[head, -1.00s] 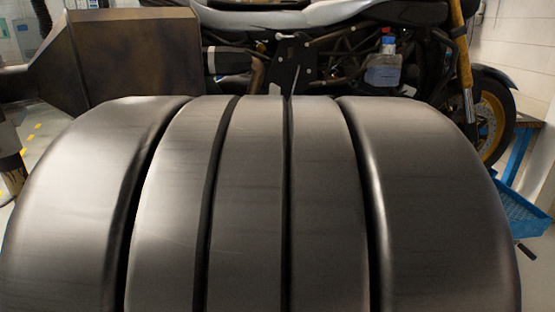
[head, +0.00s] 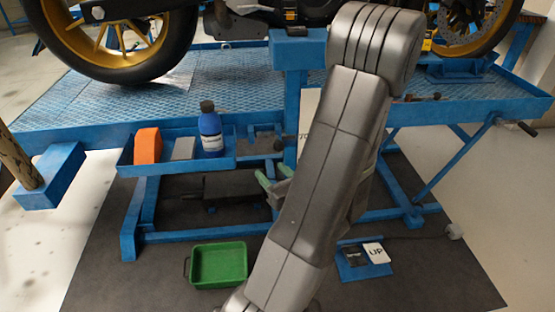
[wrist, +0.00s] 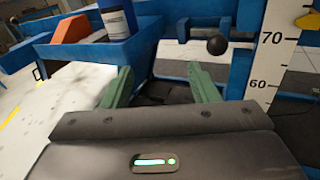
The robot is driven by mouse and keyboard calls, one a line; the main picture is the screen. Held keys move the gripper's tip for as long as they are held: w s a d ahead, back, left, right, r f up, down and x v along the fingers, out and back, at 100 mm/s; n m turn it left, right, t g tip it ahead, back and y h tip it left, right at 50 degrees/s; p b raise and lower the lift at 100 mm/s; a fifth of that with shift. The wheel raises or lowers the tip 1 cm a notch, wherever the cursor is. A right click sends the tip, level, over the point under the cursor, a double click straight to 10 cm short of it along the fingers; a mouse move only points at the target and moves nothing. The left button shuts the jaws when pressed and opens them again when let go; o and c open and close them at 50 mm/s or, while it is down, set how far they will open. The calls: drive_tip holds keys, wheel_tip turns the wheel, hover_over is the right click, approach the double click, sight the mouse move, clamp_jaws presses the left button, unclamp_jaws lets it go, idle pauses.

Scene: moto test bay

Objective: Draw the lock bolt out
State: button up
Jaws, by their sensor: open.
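The lock bolt shows in the wrist view as a round black knob (wrist: 216,45) on a short rod, at the blue post beside the number scale. It is small and dark in the head view (head: 279,145). Its inner end is hidden. My gripper (wrist: 160,82) is open, with two green fingers spread apart and nothing between them. In the wrist view the knob lies above and right of the fingertips, apart from them. In the head view my gripper (head: 273,182) is below the knob, partly hidden by my arm.
A blue shelf (head: 178,166) holds an orange block (head: 147,146), a grey block and a blue bottle (head: 210,130). A white scale (wrist: 275,45) stands right of the knob. A green tray (head: 218,265) and a blue pedal marked UP (head: 374,253) lie on the dark mat. A motorcycle stands on the blue lift.

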sight(281, 149)
drive_tip(key=w+d+f+m+t+h+b, duration=0.1)
drive_tip(key=w+d+f+m+t+h, duration=0.1)
drive_tip(key=d+f+m+h, duration=0.3)
drive_tip(key=shift+n+y, duration=0.4)
drive_tip(key=shift+y, duration=0.3)
drive_tip(key=x, duration=0.4)
drive_tip(key=r+x, duration=0.1)
drive_tip(key=x, duration=0.4)
drive_tip(key=d+r+x, duration=0.1)
drive_tip(key=x, duration=0.4)
drive_tip(key=shift+w+d+r+b, duration=0.1)
drive_tip(key=shift+r+b, duration=0.15)
drive_tip(key=shift+b, duration=0.05)
drive_tip(key=shift+c, duration=0.4)
drive_tip(key=c, duration=1.1)
